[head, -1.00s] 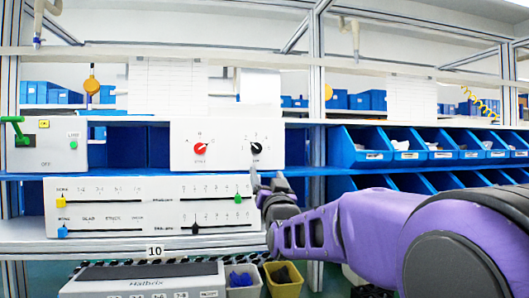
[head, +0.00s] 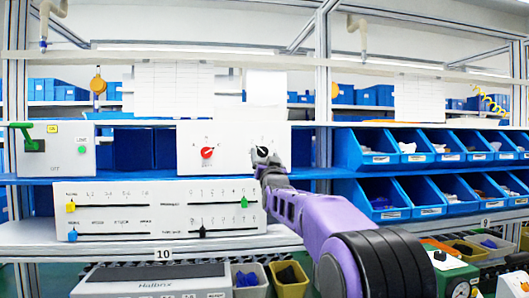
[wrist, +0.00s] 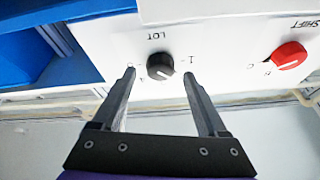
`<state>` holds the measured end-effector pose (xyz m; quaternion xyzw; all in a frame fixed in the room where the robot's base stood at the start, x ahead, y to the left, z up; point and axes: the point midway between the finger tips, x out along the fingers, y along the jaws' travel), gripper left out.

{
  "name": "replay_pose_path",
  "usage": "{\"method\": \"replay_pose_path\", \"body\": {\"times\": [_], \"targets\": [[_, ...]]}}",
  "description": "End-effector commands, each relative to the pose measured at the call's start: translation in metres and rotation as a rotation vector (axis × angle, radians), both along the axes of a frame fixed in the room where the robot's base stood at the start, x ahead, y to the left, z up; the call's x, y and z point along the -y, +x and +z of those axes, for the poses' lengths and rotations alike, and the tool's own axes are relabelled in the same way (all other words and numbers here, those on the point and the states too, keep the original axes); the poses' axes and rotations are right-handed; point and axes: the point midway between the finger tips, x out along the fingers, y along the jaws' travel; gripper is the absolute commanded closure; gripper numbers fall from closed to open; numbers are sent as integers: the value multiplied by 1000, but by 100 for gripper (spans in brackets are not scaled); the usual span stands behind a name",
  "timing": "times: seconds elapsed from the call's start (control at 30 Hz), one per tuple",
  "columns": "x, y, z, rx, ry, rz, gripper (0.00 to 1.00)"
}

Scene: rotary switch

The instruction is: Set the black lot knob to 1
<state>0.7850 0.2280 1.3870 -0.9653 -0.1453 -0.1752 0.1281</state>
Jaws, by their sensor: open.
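The black lot knob (wrist: 160,66) sits on a white panel under the inverted word LOT in the wrist view. A white mark on it points to the lower right in that view. A label that looks like 1 (wrist: 191,60) is right of the knob. My gripper (wrist: 159,74) is open, with one finger on each side of the knob and gaps between. It holds nothing. In the head view, the knob (head: 262,151) is partly behind the tip of my gripper (head: 266,163).
A red shift knob (head: 207,152) is on the same white panel (head: 190,135), left of the black knob in the head view. Slider panels (head: 160,222) lie below. Blue bins (head: 365,150) stand to the right. A blue shelf edge (head: 130,181) runs under the knob panel.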

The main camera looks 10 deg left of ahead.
Motion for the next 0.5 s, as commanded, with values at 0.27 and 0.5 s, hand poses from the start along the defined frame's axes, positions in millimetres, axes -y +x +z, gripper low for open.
{"method": "replay_pose_path", "body": {"times": [0.27, 0.5], "targets": [[-3, 11, 4, 0, 0, 0, 24], [-3, 11, 4, -1, 0, 0, 24]]}}
